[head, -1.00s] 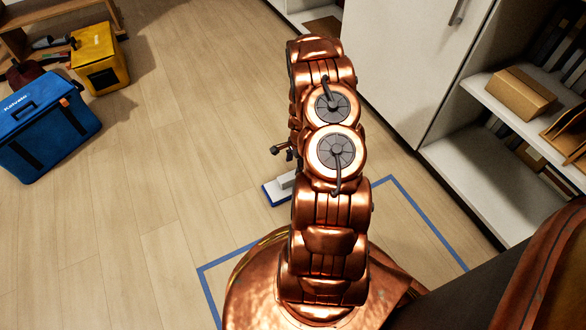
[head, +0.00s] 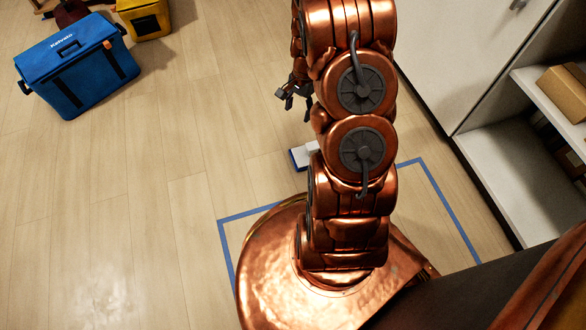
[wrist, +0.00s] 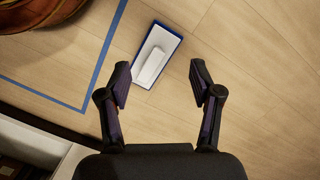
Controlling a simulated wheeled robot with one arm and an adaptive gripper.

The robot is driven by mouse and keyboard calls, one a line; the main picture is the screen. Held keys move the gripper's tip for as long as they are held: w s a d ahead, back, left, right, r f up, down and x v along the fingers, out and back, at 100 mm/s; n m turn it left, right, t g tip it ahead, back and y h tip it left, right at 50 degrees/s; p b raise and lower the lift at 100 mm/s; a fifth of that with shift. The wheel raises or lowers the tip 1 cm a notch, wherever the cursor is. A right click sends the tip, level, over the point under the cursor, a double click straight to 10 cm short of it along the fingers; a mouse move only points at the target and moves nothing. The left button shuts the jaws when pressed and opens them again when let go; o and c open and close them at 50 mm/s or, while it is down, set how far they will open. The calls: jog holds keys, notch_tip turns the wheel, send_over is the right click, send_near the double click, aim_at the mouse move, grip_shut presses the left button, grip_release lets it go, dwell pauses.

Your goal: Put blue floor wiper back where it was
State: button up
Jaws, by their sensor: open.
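The blue floor wiper (wrist: 157,56) lies on the wooden floor, a blue-edged flat pad with a pale block on top. In the head view the wiper (head: 300,158) is partly hidden behind my arm. In the wrist view it lies beyond the fingertips, between their lines and nearer the left finger. My gripper (wrist: 157,82) is open and empty, apart from the wiper. In the head view my gripper (head: 292,92) shows left of my arm, and the wiper appears below it in the picture.
Blue tape (head: 440,205) marks a rectangle on the floor around my base; the wiper lies just outside it. A blue bag (head: 78,65) and a yellow bag (head: 146,18) stand at upper left. White shelving (head: 510,165) holds a cardboard box (head: 566,92). Floor at left is clear.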

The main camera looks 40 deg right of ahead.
jog(key=s+a+r+n+g, duration=0.1)
jog(key=s+a+r+n, duration=0.3)
jog(key=a+r, duration=0.4)
jog(key=s+a+r+n, duration=0.4)
jog(key=s+a+r, duration=0.1)
jog(key=a+r, duration=0.2)
jog(key=s+a+r+n+g+h, duration=0.1)
jog(key=s+a+r+n, duration=0.2)
jog(key=s, duration=0.5)
jog(key=s+a+r+n+g+h, duration=0.1)
jog(key=s+a+r+n, duration=0.3)
jog(key=s, duration=0.4)
jog(key=shift+s+r+n, duration=0.3)
jog(key=shift+s+r, duration=0.05)
jog(key=shift+r, duration=0.2)
notch_tip(320, 180, up, 40)
jog(key=t+p, duration=0.1)
jog(key=p, duration=3.7)
jog(key=shift+w+r+t+p, duration=0.25)
jog(key=shift+w+t+p, duration=0.05)
jog(key=shift+t, duration=0.1)
